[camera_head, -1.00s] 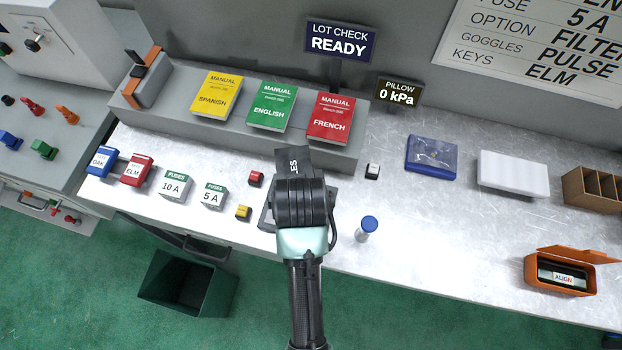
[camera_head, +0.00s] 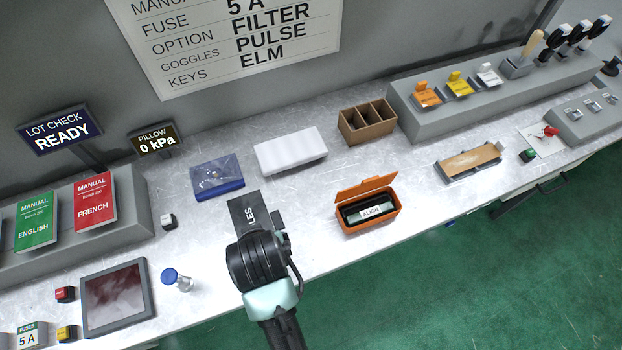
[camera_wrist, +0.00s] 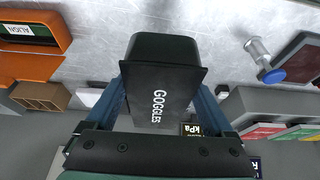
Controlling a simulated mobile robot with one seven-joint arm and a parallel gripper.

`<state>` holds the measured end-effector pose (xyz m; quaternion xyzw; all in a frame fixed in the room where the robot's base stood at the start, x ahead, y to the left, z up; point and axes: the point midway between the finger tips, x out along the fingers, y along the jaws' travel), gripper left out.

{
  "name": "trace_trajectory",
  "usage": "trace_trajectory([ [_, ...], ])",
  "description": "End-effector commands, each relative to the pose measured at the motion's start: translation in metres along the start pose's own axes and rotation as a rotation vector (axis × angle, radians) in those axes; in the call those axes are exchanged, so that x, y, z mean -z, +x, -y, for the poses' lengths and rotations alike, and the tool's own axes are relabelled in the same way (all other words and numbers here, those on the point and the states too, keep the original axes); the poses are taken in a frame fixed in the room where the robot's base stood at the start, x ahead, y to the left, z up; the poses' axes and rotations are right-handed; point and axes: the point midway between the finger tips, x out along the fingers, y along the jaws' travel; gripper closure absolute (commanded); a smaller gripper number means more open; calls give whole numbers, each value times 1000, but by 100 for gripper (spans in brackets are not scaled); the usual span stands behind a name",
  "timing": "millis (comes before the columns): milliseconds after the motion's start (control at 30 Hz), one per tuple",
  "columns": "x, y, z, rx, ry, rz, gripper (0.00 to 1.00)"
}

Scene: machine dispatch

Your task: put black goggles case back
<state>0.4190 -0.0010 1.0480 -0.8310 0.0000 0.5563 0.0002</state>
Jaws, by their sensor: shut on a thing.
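The black goggles case (camera_wrist: 160,85) has white GOGGLES lettering and sits between the two fingers of my gripper (camera_wrist: 165,100) in the wrist view. My gripper is shut on it. In the head view the case (camera_head: 245,212) shows beyond my wrist, with only the end of its lettering visible. My gripper (camera_head: 262,235) and the case are over the front middle of the workbench (camera_head: 330,240). My wrist hides part of the case. Its height above the bench is hard to tell.
An open orange box (camera_head: 367,222) holding an ALIGN item stands to the right. A blue pouch (camera_head: 218,177), white block (camera_head: 291,150) and brown divided box (camera_head: 367,124) lie behind. A blue-capped vial (camera_head: 177,280) and dark-screened tray (camera_head: 117,297) are to the left.

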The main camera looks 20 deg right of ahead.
Motion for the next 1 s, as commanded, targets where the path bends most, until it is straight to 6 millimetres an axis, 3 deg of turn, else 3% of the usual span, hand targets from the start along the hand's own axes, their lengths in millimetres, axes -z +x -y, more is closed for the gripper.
trace_trajectory([
  [33,-1,11,1,1,-2,-6,94],
  [233,-1,23,1,1,-1,-2,94],
  [800,-31,95,0,0,0,-1,94],
  [1000,-34,106,0,0,0,-5,94],
])
